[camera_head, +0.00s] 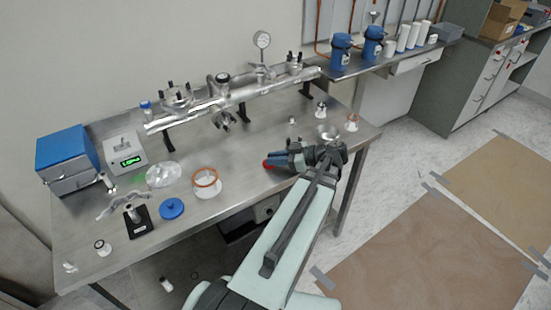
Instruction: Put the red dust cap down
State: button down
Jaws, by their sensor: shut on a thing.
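The red dust cap (266,165) shows as a small red spot at the tip of my gripper (273,162). My gripper is shut on it, low over the middle-right of the steel table (240,140). Part of the cap is hidden by the fingers. I cannot tell whether the cap touches the tabletop.
A metal vacuum tube (240,95) with a gauge runs along the back. To the left are a copper-rimmed glass dish (206,178), a blue lid (172,208) and a readout box (125,155). Small parts stand at right, near a metal funnel (328,132). Bare tabletop lies left of my gripper.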

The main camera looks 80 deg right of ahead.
jog(key=c, duration=1.1)
grip_release()
jog(key=v, duration=1.2)
jog(key=shift+r, duration=0.1)
